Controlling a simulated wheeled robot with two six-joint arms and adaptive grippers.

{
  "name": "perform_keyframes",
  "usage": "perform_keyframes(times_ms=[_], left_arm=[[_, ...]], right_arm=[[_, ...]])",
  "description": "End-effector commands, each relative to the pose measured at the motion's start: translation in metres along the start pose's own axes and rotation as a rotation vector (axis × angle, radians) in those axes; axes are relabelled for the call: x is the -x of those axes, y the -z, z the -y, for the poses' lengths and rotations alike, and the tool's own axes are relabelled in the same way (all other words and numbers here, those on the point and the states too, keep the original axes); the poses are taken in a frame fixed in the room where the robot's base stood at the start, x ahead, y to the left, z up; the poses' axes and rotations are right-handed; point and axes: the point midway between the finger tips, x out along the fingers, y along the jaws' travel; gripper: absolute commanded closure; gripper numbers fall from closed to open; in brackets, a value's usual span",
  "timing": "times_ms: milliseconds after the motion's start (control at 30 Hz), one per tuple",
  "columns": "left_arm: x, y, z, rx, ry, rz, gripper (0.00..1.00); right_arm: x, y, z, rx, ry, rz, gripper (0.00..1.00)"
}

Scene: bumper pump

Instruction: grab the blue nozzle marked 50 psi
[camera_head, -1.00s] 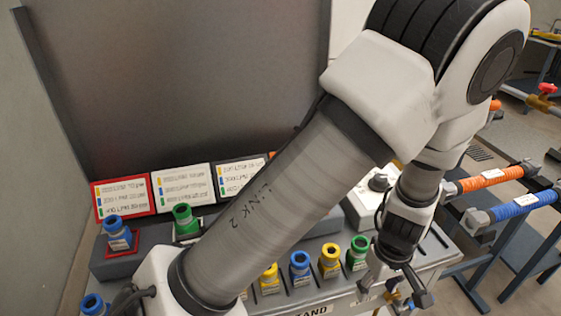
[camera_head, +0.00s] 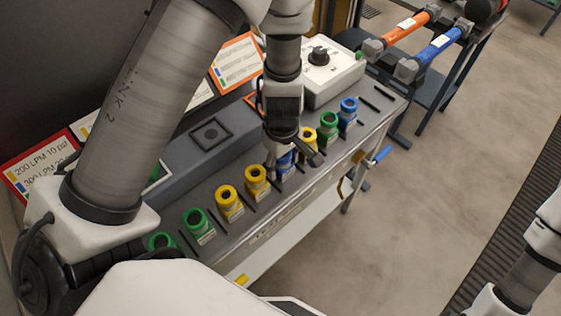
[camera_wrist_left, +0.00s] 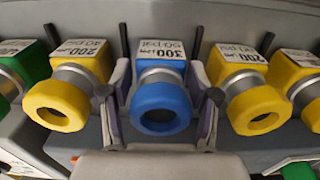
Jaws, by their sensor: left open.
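The blue nozzle (camera_wrist_left: 160,96) is in the middle of the left wrist view, between two yellow nozzles. Its label reads 300 LPM 50 psi, and its round mouth faces the camera. In the head view this blue nozzle (camera_head: 285,162) is mostly hidden by my left gripper (camera_head: 283,160). In the left wrist view my left gripper (camera_wrist_left: 160,105) is open, with one finger on each side of the nozzle. Whether the fingers touch it I cannot tell. My right gripper is out of view.
Yellow nozzles (camera_head: 256,181) and green nozzles (camera_head: 196,221) stand in the same row, close on both sides. Another blue nozzle (camera_head: 348,108) stands at the far end. A white box with a black knob (camera_head: 320,56) is behind. Open floor lies to the right.

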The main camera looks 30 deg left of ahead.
Motion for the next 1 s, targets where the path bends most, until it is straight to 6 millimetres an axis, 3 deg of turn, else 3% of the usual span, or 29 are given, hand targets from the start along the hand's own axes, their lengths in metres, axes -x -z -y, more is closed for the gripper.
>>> perform_keyframes(times_ms=[233,267,400,733,1000], left_arm=[[-0.006,0.0,0.0,0.0,-0.001,-0.001,0.4],[-0.006,0.0,0.0,0.0,-0.001,-0.001,0.47],[-0.006,0.0,0.0,0.0,0.0,-0.001,0.96],[-0.001,0.0,0.0,0.0,-0.002,-0.001,0.98],[0.058,0.0,-0.001,-0.001,-0.005,-0.002,0.98]], right_arm=[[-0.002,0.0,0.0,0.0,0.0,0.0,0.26],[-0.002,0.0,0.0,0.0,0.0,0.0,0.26],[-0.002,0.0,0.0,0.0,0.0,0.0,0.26],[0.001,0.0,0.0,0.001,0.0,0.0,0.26],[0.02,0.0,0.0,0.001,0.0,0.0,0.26]])
